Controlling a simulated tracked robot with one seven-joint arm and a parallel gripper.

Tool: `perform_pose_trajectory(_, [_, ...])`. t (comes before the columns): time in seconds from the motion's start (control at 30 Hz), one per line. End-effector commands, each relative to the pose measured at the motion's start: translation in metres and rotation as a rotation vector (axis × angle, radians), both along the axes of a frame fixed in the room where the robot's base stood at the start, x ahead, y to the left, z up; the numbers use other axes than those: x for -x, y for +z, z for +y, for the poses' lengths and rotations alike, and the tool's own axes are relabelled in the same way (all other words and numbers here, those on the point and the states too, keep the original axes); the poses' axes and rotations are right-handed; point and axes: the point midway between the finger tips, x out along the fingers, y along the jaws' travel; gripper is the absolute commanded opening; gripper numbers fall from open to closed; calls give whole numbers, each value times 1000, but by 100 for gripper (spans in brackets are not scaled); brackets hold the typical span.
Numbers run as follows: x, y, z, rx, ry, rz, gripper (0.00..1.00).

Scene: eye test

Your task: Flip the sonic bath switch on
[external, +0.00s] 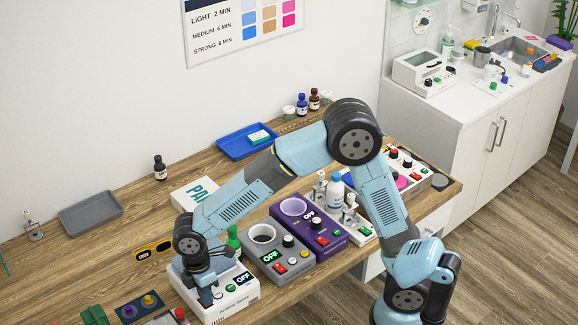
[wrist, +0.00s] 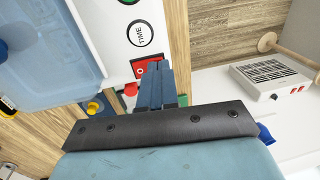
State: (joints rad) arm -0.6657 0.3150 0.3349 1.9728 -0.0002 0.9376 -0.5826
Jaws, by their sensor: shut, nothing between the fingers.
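The sonic bath appears to be the white box (external: 238,300) at the front of the wooden bench, with a green-lettered display (external: 243,279) that seems to read OFF. In the wrist view its white panel (wrist: 118,50) carries a round TIME button and a red switch (wrist: 138,71) marked O. A translucent blue basin (wrist: 50,45) is at the left there. My gripper (external: 207,292) points down over the panel. In the wrist view my gripper (wrist: 156,68) is shut and empty, its fingertips at the switch and hiding part of it. I cannot tell whether they touch.
A grey device (external: 262,255) and a purple one (external: 305,250) stand to the right of the white box. A green bottle (external: 233,240) is close behind it. A blue panel with knobs (external: 140,306) lies to the left. Open wood lies behind, near a grey tray (external: 90,212).

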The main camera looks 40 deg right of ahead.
Motion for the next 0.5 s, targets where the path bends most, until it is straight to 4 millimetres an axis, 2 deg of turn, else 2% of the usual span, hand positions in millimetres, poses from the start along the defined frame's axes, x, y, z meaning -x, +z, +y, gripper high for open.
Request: perform_pose_trajectory(0.5, [1, -4, 0, 1, 0, 1, 0])
